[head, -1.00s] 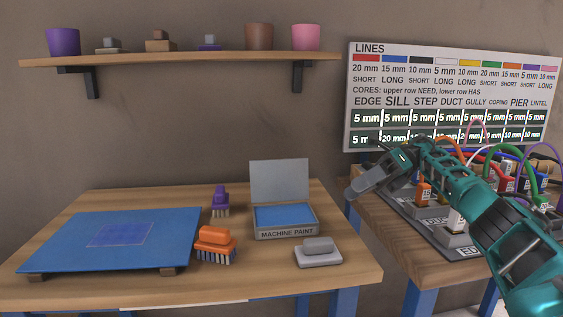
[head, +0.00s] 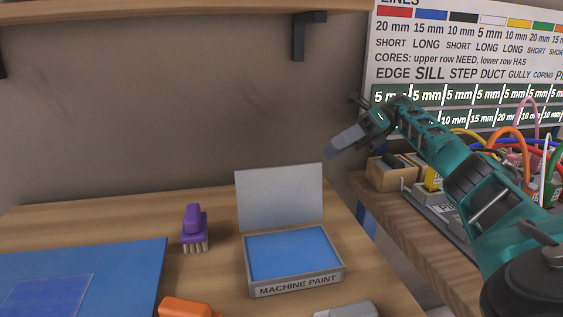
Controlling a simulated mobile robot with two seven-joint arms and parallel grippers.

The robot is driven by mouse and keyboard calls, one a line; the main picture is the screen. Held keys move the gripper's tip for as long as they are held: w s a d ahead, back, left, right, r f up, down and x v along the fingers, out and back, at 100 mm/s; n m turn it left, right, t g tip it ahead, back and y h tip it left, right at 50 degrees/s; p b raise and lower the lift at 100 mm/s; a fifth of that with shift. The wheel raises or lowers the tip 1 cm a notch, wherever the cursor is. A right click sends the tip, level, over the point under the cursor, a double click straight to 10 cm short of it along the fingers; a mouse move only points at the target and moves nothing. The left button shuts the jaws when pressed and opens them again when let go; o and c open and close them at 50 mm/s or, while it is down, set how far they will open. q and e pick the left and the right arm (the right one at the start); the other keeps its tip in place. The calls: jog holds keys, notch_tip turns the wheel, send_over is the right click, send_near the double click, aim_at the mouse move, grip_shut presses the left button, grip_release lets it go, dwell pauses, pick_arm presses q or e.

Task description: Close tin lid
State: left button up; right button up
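The tin (head: 294,281) is a shallow grey box labelled "MACHINE PAINT" with blue paint inside, standing on the wooden table. Its lid (head: 281,197) is a flat grey panel that stands open, nearly upright, along the tin's back edge. My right gripper (head: 333,150) is in the air, up and to the right of the lid in the picture, apart from it. Its grey fingers are seen from the side, so I cannot tell whether they are open or shut. My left gripper is not in view.
A purple brush (head: 194,228) stands left of the tin. An orange brush (head: 187,308) and a grey block (head: 346,310) are cut off at the bottom edge. A blue board (head: 128,263) lies at left. A second bench (head: 455,262) with cables is at right.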

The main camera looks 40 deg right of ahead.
jog(key=b, duration=0.2)
send_near(288, 174)
jog(key=w+a+f, duration=0.1)
jog(key=a, duration=0.1)
jog(key=w+a+f, duration=0.3)
jog(key=w+a, duration=0.1)
jog(key=shift+a+f, duration=0.3)
jog(key=shift+c, duration=0.5)
grip_shut()
jog(key=shift+f, duration=0.1)
